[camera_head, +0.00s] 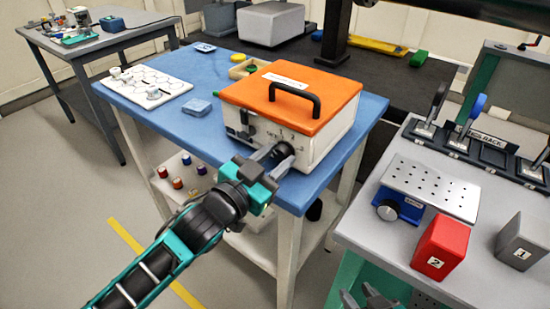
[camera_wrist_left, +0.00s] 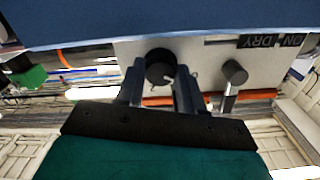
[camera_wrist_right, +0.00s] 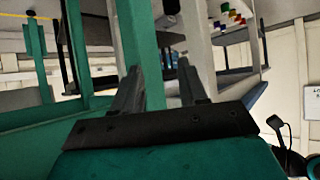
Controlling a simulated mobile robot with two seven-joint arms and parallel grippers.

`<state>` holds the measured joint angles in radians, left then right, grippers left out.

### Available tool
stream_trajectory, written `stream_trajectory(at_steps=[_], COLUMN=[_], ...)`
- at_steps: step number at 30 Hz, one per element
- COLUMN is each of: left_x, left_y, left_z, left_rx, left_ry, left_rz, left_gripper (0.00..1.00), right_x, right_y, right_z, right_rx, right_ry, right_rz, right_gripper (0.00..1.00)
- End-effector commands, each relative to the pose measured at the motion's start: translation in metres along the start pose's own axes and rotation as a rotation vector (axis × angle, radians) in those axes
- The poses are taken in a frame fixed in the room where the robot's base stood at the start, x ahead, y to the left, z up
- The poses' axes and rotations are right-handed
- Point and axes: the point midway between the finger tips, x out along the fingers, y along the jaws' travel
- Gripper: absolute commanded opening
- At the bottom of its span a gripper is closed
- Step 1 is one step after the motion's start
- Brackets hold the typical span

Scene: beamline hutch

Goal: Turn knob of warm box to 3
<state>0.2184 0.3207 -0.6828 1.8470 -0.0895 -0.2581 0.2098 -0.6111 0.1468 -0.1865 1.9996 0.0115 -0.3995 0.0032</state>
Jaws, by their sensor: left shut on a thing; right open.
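The warm box (camera_head: 318,142) is a white box with an orange lid (camera_head: 290,97) and a black handle, standing on the blue table top. Its black round knob (camera_wrist_left: 160,68) is on the front face, with a white pointer mark, and also shows in the head view (camera_head: 284,150). My left gripper (camera_head: 268,160) is shut on the knob, with one finger on each side of it in the left wrist view (camera_wrist_left: 158,85). The dial numbers are too small to read surely. My right gripper (camera_wrist_right: 158,85) is open and empty, low by the grey table.
A black lever (camera_wrist_left: 232,80) is beside the knob on the box front. The blue table (camera_head: 203,115) also holds a white tray with small parts (camera_head: 146,86). The grey bench (camera_head: 380,225) at right carries a red block (camera_head: 440,242) and a grey block (camera_head: 521,241).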

Motion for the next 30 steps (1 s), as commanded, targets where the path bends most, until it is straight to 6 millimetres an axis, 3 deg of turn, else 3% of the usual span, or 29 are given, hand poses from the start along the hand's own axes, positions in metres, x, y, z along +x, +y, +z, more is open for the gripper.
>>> stream_trajectory(at_steps=[3,14,30], left_x=[0.000,0.000,0.000], left_y=[0.000,0.000,0.000], left_z=[0.000,-0.001,-0.001], left_rx=[0.000,0.072,0.529], left_ry=[0.000,-0.002,-0.002], left_rz=[0.001,0.001,0.001], left_gripper=[0.07,0.07,0.07], right_x=[0.000,-0.003,-0.017], right_y=[-0.001,0.000,0.014], right_z=[0.000,-0.004,-0.008], right_rx=[0.003,0.002,-0.009], right_ry=[0.000,0.000,-0.004], right_rz=[0.000,0.002,0.035], right_gripper=[0.43,0.43,0.43])
